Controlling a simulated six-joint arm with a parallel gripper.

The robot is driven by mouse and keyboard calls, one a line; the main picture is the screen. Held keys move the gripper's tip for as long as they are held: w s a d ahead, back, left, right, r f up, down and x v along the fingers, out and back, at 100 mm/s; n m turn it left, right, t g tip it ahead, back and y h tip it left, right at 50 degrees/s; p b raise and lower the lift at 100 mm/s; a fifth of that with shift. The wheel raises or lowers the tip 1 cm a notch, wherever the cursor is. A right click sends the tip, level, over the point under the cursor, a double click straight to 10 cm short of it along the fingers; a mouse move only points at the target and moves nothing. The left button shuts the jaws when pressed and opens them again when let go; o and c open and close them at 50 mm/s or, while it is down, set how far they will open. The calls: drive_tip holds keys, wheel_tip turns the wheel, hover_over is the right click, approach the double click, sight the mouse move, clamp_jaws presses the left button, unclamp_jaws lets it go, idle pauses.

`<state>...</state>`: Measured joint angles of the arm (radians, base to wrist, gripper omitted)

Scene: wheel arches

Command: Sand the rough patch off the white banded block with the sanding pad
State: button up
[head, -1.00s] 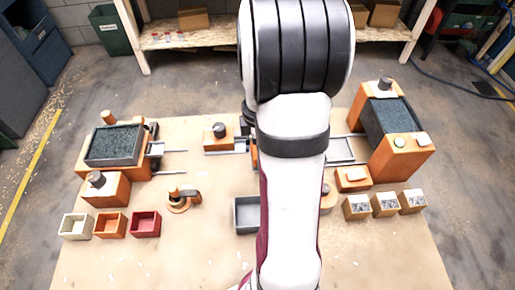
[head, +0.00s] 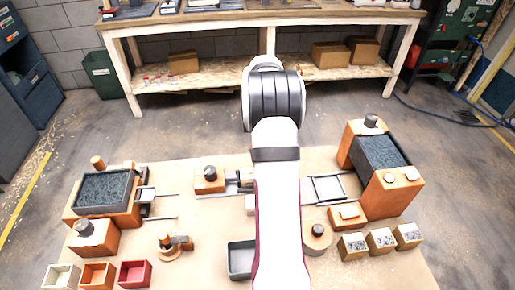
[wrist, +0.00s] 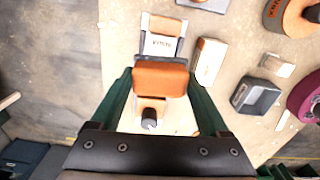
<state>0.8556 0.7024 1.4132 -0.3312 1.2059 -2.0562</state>
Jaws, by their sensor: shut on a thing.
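My gripper (wrist: 161,86) shows in the wrist view, its two green fingers shut on an orange block-shaped thing, which I take for the sanding pad (wrist: 160,76). It is above an orange clamp with a dark knob (wrist: 149,124), the same as the knobbed fixture left of my arm in the head view (head: 209,180). Beyond the pad is a white-and-grey part with dark lettering (wrist: 162,44) and an orange top. The pad hides what lies beneath it. I cannot make out the white banded block or its rough patch for sure. In the head view my arm hides the gripper.
A pale block (wrist: 208,60) lies beside the clamp. A grey tray (head: 240,262) is near my arm. Orange machines with grey beds stand left (head: 104,192) and right (head: 379,158). Small bins (head: 97,275) and boxes (head: 381,240) line the front.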

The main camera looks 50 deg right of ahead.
drive_tip(key=shift+f, duration=2.7)
drive_tip(key=shift+w+a+f, duration=0.4)
drive_tip(key=shift+f, duration=0.25)
drive_tip(key=shift+c, duration=0.6)
drive_tip(key=shift+w+a, duration=1.85)
drive_tip(key=s+d, duration=0.4)
drive_tip(key=shift+s+d, duration=0.25)
drive_tip(key=shift+s, duration=0.05)
drive_tip(key=shift+r, duration=4.15)
drive_tip(key=w+a+r+m, duration=0.1)
drive_tip(key=a+r+m, duration=0.2)
drive_tip(key=a, duration=0.9)
drive_tip(key=w+a+r+m, duration=0.1)
drive_tip(key=a+r+m, duration=0.2)
drive_tip(key=a+r, duration=0.3)
drive_tip(key=w+a+r+m, duration=0.1)
drive_tip(key=a+r+m, duration=0.3)
drive_tip(key=a, duration=1.3)
drive_tip(key=shift+w+a+r, duration=0.3)
drive_tip(key=shift+a+r, duration=0.05)
drive_tip(key=shift+r, duration=0.45)
